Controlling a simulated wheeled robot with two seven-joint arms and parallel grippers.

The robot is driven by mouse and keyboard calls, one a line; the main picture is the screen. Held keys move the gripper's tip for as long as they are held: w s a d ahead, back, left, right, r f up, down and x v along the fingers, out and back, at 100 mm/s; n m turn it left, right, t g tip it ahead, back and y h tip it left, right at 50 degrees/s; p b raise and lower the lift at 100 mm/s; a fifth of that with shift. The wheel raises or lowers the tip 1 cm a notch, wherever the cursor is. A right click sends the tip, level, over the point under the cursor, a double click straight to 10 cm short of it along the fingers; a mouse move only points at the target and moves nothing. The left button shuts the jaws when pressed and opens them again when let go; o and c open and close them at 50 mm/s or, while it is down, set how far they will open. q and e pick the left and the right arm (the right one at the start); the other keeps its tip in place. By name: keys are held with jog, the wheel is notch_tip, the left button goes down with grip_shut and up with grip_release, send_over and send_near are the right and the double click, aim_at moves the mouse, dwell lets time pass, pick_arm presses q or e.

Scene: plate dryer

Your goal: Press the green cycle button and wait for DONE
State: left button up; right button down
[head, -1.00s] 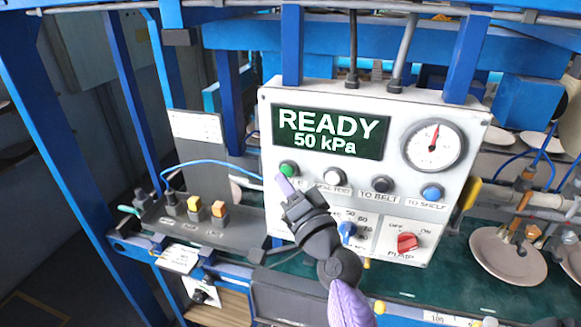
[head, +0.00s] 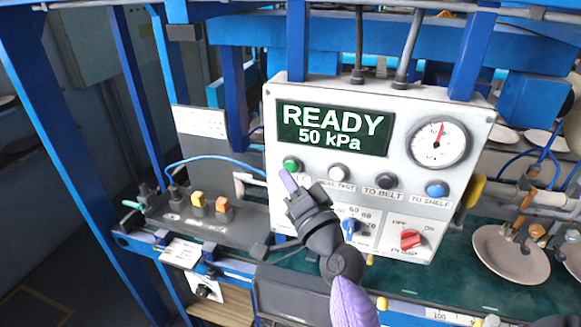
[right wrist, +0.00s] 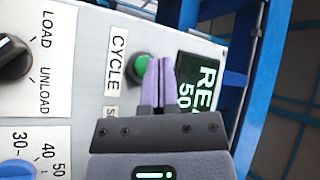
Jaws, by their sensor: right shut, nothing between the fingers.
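The green cycle button (head: 291,164) is at the left of the button row on the white control panel (head: 392,108). The display (head: 333,128) above it reads READY 50 kPa. My right gripper (head: 287,176) is shut and empty, its purple fingertips just below the green button in the head view. In the right wrist view the fingertips (right wrist: 158,66) are close beside the green button (right wrist: 141,66), partly covering it. I cannot tell whether they touch it. The CYCLE label (right wrist: 117,55) shows there. My left gripper is not in view.
A white button (head: 338,173), a black button (head: 383,180) and a blue button (head: 436,189) share the row. Below are a blue selector knob (head: 350,227) and a red pump switch (head: 410,239). A gauge (head: 437,144) sits upper right. A plate (head: 511,256) lies at right.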

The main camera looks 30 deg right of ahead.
dwell(0.8)
jog(key=shift+w+d, duration=0.3)
jog(key=shift+d, duration=0.05)
jog(key=shift+w+d, duration=0.25)
jog(key=shift+d, duration=0.05)
dwell(0.7)
dwell(0.3)
jog(key=shift+s+a, duration=0.55)
jog(key=shift+a, duration=0.1)
jog(key=shift+s+a+p, duration=0.65)
jog(key=shift+s+a, duration=1)
jog(key=shift+a, duration=0.25)
